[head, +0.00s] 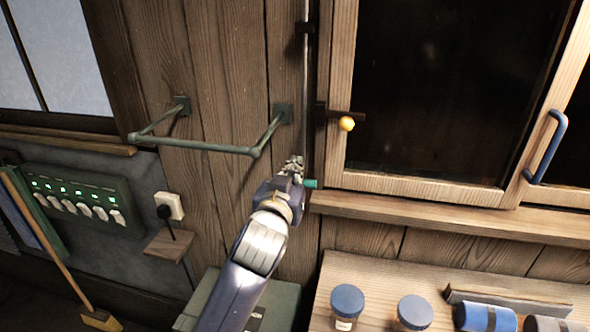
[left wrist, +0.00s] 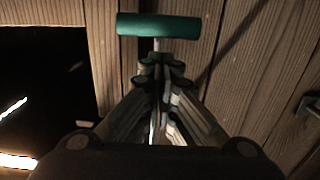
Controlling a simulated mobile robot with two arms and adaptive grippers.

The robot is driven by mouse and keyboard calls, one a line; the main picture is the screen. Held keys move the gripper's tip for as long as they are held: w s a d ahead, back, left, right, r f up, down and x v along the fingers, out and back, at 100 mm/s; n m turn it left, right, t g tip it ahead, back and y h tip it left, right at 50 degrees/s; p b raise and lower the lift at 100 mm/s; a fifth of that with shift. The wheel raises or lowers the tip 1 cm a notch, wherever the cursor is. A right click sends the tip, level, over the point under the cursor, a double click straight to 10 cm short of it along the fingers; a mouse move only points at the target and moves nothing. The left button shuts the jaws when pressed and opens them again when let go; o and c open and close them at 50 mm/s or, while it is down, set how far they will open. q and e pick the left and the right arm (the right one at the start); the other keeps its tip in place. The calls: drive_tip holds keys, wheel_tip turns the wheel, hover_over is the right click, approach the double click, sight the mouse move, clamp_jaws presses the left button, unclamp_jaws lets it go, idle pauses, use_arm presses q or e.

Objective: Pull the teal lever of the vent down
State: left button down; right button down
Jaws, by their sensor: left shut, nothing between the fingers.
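The teal lever (left wrist: 158,25) shows in the left wrist view as a horizontal teal grip on a thin metal stem, just beyond my fingertips. In the head view only the right end of the teal lever (head: 310,183) shows beside my gripper; the rest is hidden behind it. A thin vertical rod (head: 305,90) runs up the wall above it. My left gripper (head: 294,165) is shut and empty, close to the lever; it also shows in the left wrist view (left wrist: 160,62). I cannot tell whether the fingertips touch the stem. My right gripper is not in view.
A green wall rail (head: 200,146) sticks out left of my gripper. A window with a yellow knob (head: 347,124) and a blue handle (head: 547,148) is at the right. Blue-lidded jars (head: 346,305) stand on a wooden surface (head: 380,273) below. A switch panel (head: 80,200) is at the left.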

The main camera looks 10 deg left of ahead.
use_arm(q)
drive_tip(key=shift+f, duration=0.5)
drive_tip(key=shift+w, duration=0.1)
wheel_tip(320, 180, down, 5)
drive_tip(key=b, duration=0.3)
